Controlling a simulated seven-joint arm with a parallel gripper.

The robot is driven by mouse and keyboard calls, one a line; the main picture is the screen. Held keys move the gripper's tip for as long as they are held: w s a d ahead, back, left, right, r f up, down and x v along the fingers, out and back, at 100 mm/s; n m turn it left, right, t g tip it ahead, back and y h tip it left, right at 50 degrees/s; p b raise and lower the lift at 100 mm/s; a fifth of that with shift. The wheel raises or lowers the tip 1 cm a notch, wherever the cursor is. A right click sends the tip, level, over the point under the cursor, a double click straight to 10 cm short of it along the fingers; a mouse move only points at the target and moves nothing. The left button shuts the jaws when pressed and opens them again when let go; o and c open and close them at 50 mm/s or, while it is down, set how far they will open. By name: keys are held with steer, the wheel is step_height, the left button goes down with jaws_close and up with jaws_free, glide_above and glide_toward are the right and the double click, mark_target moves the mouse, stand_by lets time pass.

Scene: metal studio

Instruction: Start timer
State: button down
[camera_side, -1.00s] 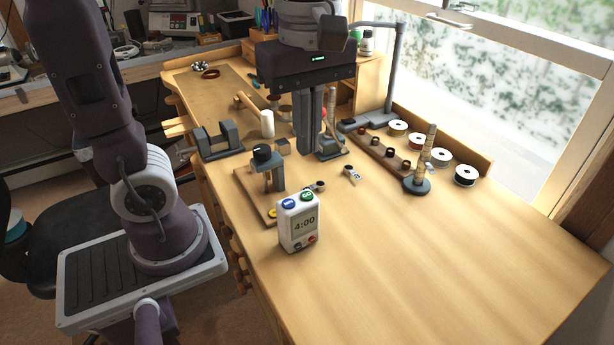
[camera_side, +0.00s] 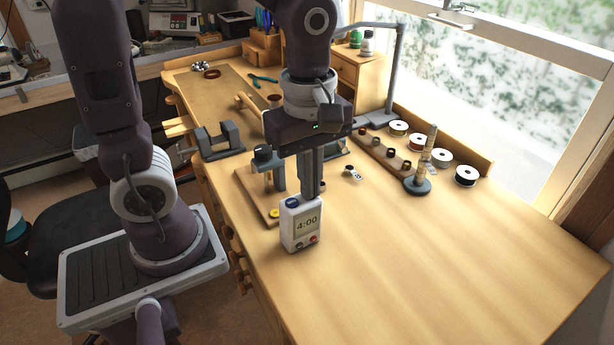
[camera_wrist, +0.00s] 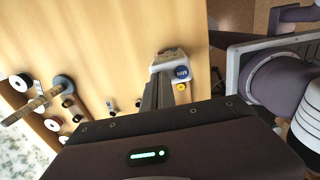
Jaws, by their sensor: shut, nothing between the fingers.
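The white timer (camera_side: 301,232) stands upright on the bench and its display reads 4:00. Its blue button (camera_side: 292,202) shows at the top left; the green button beside it is hidden by my fingers. In the wrist view the timer (camera_wrist: 170,57) lies just beyond my fingertips (camera_wrist: 166,82), with the blue MIN button (camera_wrist: 182,73) uncovered.
A small stand on a wooden base (camera_side: 257,202) is close behind the timer at left. A ring post (camera_side: 418,184) and several spools (camera_side: 466,175) stand at the right back. A small tagged item (camera_side: 352,174) lies behind the gripper. The bench front and right are clear.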

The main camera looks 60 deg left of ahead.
steer(key=shift+s+f, duration=0.35)
steer(key=shift+f, duration=0.25)
steer(key=shift+w+r, duration=0.15)
steer(key=shift+r, duration=0.2)
step_height(320, 180, up, 14)
steer(key=shift+w+r, duration=0.25)
steer(key=shift+w, duration=0.15)
